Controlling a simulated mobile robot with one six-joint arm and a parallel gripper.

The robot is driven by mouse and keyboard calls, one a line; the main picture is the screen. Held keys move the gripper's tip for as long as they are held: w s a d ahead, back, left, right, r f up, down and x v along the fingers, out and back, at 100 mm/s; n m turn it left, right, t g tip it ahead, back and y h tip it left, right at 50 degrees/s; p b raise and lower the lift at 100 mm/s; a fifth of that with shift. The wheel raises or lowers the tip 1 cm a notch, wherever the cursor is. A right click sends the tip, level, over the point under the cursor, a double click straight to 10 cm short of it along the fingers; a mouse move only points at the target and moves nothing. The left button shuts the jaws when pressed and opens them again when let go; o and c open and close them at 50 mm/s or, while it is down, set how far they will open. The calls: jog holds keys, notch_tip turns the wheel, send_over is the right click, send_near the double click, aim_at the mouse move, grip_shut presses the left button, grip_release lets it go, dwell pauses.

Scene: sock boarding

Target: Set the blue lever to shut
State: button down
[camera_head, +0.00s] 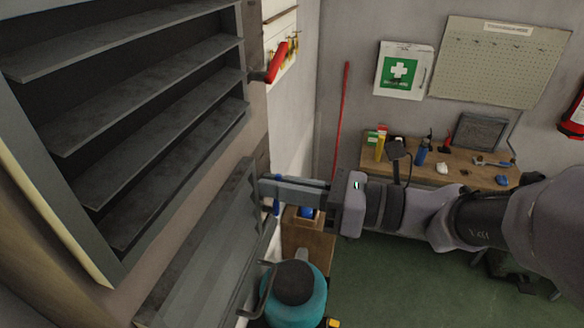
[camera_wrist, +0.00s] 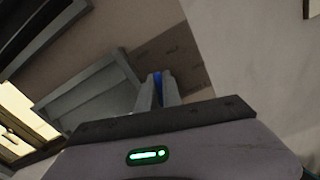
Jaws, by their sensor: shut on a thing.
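The blue lever (camera_head: 276,208) is at the right edge of the grey louvred unit, beside its lower panel. Only small blue parts show above and below my fingers in the head view. My gripper (camera_head: 264,189) reaches in from the right and is shut on the lever. In the wrist view, blue (camera_wrist: 157,77) shows between the two fingers of my gripper (camera_wrist: 157,86). Most of the lever and its mount are hidden by the fingers, so its exact angle cannot be told.
The grey lower panel (camera_head: 195,255) lies left of my fingers. A teal tank (camera_head: 312,290) stands below. A cluttered workbench (camera_head: 375,164) is at the back. Green floor (camera_head: 400,290) is open at lower right.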

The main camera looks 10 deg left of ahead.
jog(key=shift+r, duration=0.2)
dwell(0.4)
jog(key=c, duration=1.5)
grip_release()
jog(key=shift+f, duration=0.1)
jog(key=shift+f, duration=0.1)
